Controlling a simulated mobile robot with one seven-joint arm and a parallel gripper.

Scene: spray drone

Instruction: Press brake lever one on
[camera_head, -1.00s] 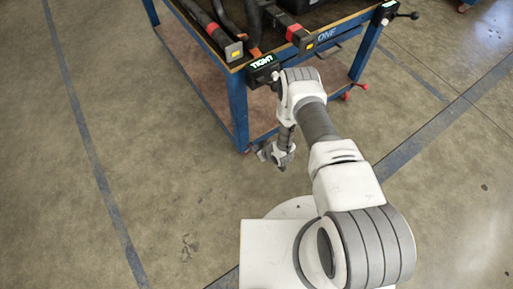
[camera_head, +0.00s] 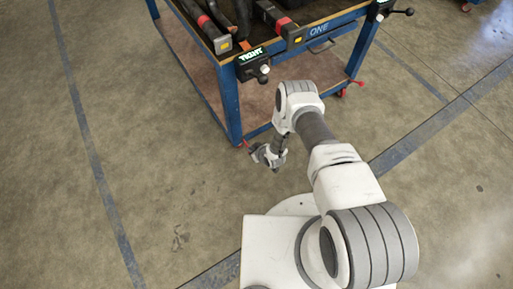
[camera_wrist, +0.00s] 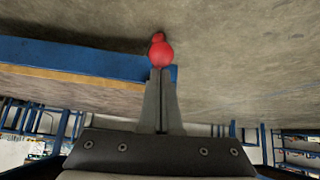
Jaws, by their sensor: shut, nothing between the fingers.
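The wrist view shows a red ball knob (camera_wrist: 161,55), with a smaller red part behind it, beside the blue lower edge of the cart. My gripper (camera_wrist: 160,72) is shut and empty. Its fingertips point at the knob and overlap its lower edge in the picture; I cannot tell if they touch. In the head view my gripper (camera_head: 268,158) is low, near the foot of the cart's near leg. A lever at that leg is mostly hidden there. Another red lever (camera_head: 357,84) shows at the cart's right leg.
The blue cart (camera_head: 231,100) carries dark drone arms with red bands (camera_head: 203,20). A black clamp labelled TIGHT (camera_head: 251,62) sticks out at its near corner, close to my arm. The concrete floor (camera_head: 170,190) around the cart is clear.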

